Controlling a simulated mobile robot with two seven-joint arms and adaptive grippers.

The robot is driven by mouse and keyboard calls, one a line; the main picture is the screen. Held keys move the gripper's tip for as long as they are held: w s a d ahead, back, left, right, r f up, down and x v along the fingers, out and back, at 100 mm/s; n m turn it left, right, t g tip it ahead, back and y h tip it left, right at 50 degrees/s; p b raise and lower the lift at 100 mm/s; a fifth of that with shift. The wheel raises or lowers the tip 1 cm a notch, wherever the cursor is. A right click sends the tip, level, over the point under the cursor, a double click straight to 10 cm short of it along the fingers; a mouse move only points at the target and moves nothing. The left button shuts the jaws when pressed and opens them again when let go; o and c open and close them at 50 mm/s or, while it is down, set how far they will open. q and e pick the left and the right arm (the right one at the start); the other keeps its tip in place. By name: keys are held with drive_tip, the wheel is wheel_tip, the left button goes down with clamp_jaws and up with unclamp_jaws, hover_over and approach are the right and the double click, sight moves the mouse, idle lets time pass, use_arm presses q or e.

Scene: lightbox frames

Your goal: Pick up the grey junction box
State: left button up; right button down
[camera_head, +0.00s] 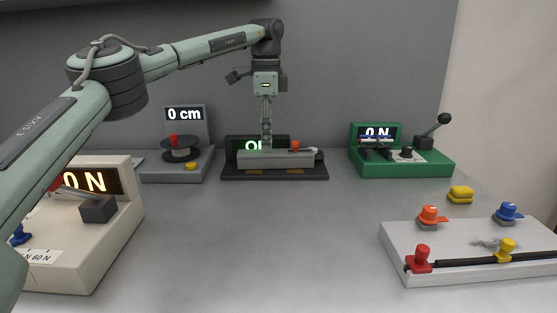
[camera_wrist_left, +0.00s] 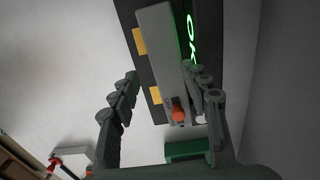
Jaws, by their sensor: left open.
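The grey junction box (camera_head: 284,161) is a long, low grey block on a black stand at the back middle. An orange knob (camera_head: 295,146) stands near its right end. The box (camera_wrist_left: 157,48) also shows in the left wrist view, running lengthwise between the fingers. My left gripper (camera_head: 267,143) points down over the box, left of the orange knob. In the left wrist view my left gripper (camera_wrist_left: 160,75) has its fingers spread, one on each side of the box. I cannot tell whether they touch it. My right gripper is not in view.
A black stand (camera_head: 231,172) with a green "OK" display carries the box. A grey spool unit (camera_head: 165,175) stands left, a green lever unit (camera_head: 425,165) right. A beige "0 N" unit (camera_head: 115,240) and a white clip board (camera_head: 450,273) are nearer. The middle table is clear.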

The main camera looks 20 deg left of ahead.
sight(268, 154)
use_arm(q)
drive_tip(key=f, duration=0.5)
drive_tip(key=shift+s+d, duration=0.2)
drive_tip(key=shift+s, duration=0.15)
drive_tip(key=shift+w+f, duration=0.15)
drive_tip(key=shift+f, duration=0.15)
drive_tip(key=shift+r, duration=0.1)
drive_tip(key=shift+c, duration=0.4)
drive_tip(key=shift+r, duration=0.1)
clamp_jaws()
